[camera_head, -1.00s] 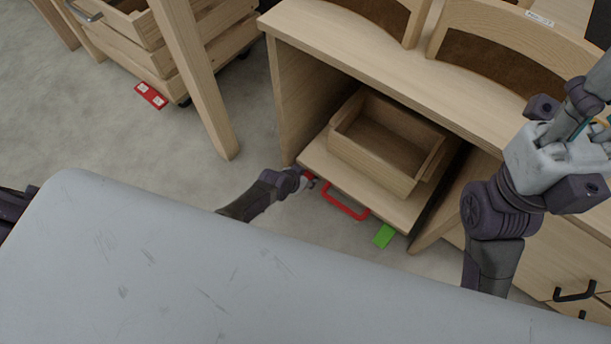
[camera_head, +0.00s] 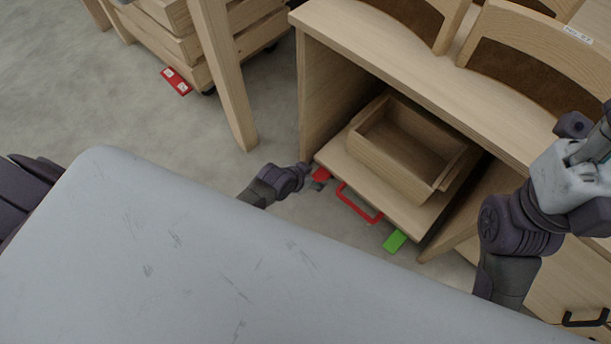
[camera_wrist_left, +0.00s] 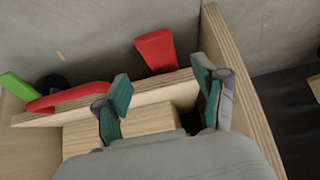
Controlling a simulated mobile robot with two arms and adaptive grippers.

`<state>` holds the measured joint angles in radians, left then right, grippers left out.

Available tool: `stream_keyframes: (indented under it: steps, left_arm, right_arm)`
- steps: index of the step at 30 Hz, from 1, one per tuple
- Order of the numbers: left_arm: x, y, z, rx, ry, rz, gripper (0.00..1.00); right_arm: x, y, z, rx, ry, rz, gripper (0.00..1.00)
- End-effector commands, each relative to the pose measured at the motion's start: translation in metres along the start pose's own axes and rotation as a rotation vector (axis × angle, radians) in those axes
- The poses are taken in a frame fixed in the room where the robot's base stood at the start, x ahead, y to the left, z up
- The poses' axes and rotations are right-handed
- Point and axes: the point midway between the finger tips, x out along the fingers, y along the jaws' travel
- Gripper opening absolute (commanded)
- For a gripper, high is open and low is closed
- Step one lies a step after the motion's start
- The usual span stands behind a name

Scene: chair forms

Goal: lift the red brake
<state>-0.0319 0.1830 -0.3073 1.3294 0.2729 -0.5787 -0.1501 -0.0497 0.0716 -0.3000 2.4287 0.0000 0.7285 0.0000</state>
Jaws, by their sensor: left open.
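The red brake (camera_head: 321,174) is a small flat red tab at the left front corner of a low wheeled wooden drawer cart under the desk. It also shows in the left wrist view (camera_wrist_left: 156,50), sticking out past the cart's wooden edge. My left gripper (camera_head: 313,183) is beside it at floor level. In the left wrist view my left gripper (camera_wrist_left: 160,78) has its two fingers spread, with the red tab beyond and between them and nothing held.
A red loop handle (camera_head: 360,206) and a green tab (camera_head: 395,241) are on the same cart front. An open wooden box (camera_head: 405,150) sits on it. The desk side panel (camera_head: 312,100) stands close by. Another cart at upper left has a red tab (camera_head: 176,81).

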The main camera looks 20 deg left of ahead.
Motion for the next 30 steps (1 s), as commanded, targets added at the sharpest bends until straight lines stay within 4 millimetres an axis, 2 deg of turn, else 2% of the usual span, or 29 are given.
stream_keyframes:
  steps: [4, 10, 30]
  left_arm:
    - [-0.025, 0.0, 0.001, 0.002, 0.0, -0.001, 0.71]
    - [-0.043, 0.0, 0.001, 0.001, 0.0, -0.001, 0.71]
    - [-0.046, 0.0, 0.0, 0.001, -0.001, 0.0, 0.71]
  right_arm:
    - [0.0, 0.0, 0.0, 0.0, 0.0, 0.0, 0.4]
    - [0.0, 0.0, 0.0, 0.0, 0.0, 0.0, 0.4]
    - [0.0, 0.0, 0.0, 0.0, 0.0, 0.0, 0.4]
